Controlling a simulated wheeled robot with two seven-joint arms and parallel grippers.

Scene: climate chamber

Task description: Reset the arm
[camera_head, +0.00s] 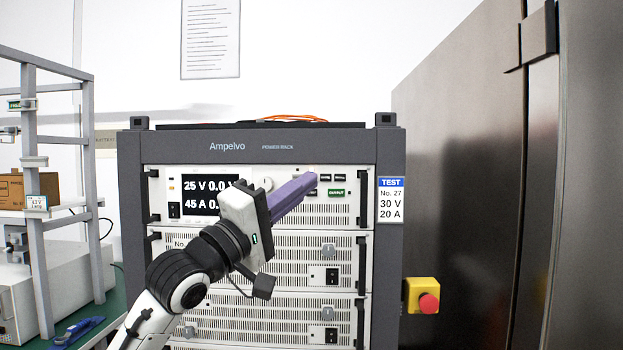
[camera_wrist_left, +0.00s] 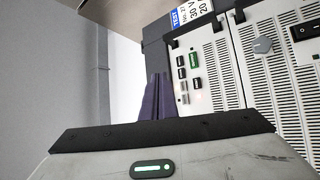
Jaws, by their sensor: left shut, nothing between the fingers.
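My left arm comes in from the lower left in the head view. Its left gripper (camera_head: 308,180), with purple fingers, points up and to the right in front of the top unit of the power rack (camera_head: 261,145). The fingers are shut with nothing between them. They also show in the left wrist view (camera_wrist_left: 155,97), beside the small buttons (camera_wrist_left: 188,78) and the green-labelled button of the top unit. I cannot tell whether a fingertip touches the panel. The display (camera_head: 203,196) reads 25 V and 45 A, its right side hidden by my gripper. My right gripper is not in view.
A label (camera_head: 391,200) on the rack's right post reads TEST, No. 27, 30 V, 20 A. A yellow box with a red button (camera_head: 422,296) sits right of the rack. A steel chamber wall (camera_head: 470,170) fills the right. A grey shelf frame (camera_head: 88,150) stands left.

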